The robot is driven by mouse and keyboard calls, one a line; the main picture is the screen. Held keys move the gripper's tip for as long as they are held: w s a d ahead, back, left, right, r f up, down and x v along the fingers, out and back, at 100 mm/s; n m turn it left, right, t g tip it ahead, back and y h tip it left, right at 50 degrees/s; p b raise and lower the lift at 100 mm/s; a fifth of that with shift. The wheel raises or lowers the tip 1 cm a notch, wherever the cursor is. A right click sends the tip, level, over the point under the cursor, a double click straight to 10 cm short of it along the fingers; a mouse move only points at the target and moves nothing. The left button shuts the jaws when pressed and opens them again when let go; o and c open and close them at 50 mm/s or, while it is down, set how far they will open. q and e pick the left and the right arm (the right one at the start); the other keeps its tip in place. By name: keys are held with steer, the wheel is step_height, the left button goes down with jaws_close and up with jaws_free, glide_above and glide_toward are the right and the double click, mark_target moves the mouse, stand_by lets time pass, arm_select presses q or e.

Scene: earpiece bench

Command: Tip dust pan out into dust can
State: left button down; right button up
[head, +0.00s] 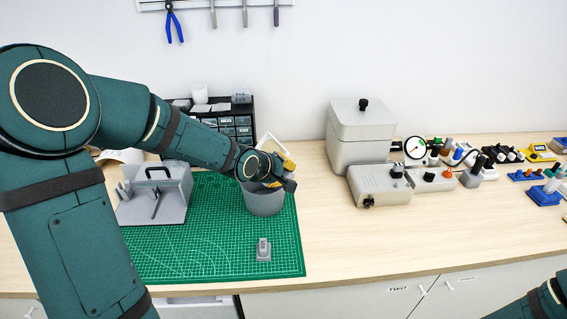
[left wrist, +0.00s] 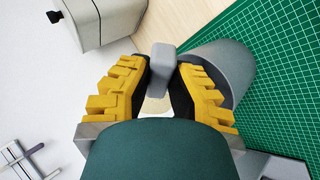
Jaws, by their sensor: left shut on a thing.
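The dust can (head: 264,203) is a grey round bin standing on the green cutting mat. My left gripper (head: 284,175), with yellow finger pads, is above its rim. In the left wrist view the fingers (left wrist: 163,85) are shut on a grey block-like handle, which I take for the dust pan's handle (left wrist: 162,62). A pale edged piece, seemingly the dust pan (head: 268,144), sticks up steeply behind the gripper. Most of the pan is hidden, and I cannot tell whether dust is in it. The can's grey wall (left wrist: 218,68) is beside the fingers. My right gripper is out of view.
A small grey block (head: 263,250) lies on the green mat (head: 215,255) in front of the can. A grey stand with a black handle (head: 155,195) is left. A lidded grey box (head: 361,135) and instruments stand right. Bare bench lies between mat and instruments.

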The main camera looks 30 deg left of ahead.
arm_select(q)
steer(key=shift+s+a+t+p, duration=0.2)
steer(key=shift+t+p, duration=0.1)
steer(key=shift+p, duration=0.3)
steer(key=shift+s+a+f+n+t+h+b, duration=0.15)
steer(key=shift+s+a+n+t+h+b, duration=0.2)
steer(key=shift+t, duration=0.5)
steer(key=shift+s+f+n+t+h+b, duration=0.15)
steer(key=shift+s+t+h+b, duration=0.25)
steer(key=shift+t, duration=0.5)
steer(key=shift+s+a+f+n+t+h+b, duration=0.2)
steer(key=shift+t+h+b, duration=0.15)
steer(key=shift+t+h, duration=0.35)
steer(key=shift+r, duration=0.1)
